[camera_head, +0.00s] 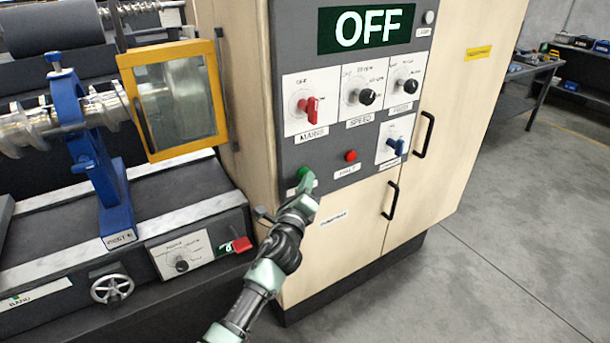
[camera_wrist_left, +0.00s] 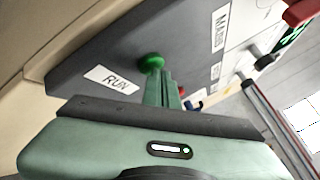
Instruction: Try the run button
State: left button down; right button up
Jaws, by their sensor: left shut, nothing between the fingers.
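The green run button (camera_head: 303,173) is at the lower left of the grey control panel (camera_head: 326,160). In the left wrist view the green button (camera_wrist_left: 152,62) stands above the label "RUN" (camera_wrist_left: 112,80). My left gripper (camera_head: 308,183) is shut and empty, its fingertips at the button. In the left wrist view the shut fingers (camera_wrist_left: 161,76) end just below the button and overlap its edge; I cannot tell whether they touch it. The display (camera_head: 366,28) reads "OFF". My right gripper is not in view.
A red halt button (camera_head: 351,156) sits to the right on the panel. Above are a red mains knob (camera_head: 309,108) and black knobs; a blue switch (camera_head: 396,145) is at right. A machine with a yellow-framed guard (camera_head: 178,98) stands left. The floor at right is clear.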

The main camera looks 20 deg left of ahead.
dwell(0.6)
pick_arm(q)
jog(key=shift+s+d, duration=0.55)
jog(key=shift+d, duration=0.05)
jog(key=shift+s+d, duration=0.8)
jog(key=shift+d, duration=0.2)
jog(key=shift+s+d, duration=0.75)
jog(key=shift+d, duration=0.25)
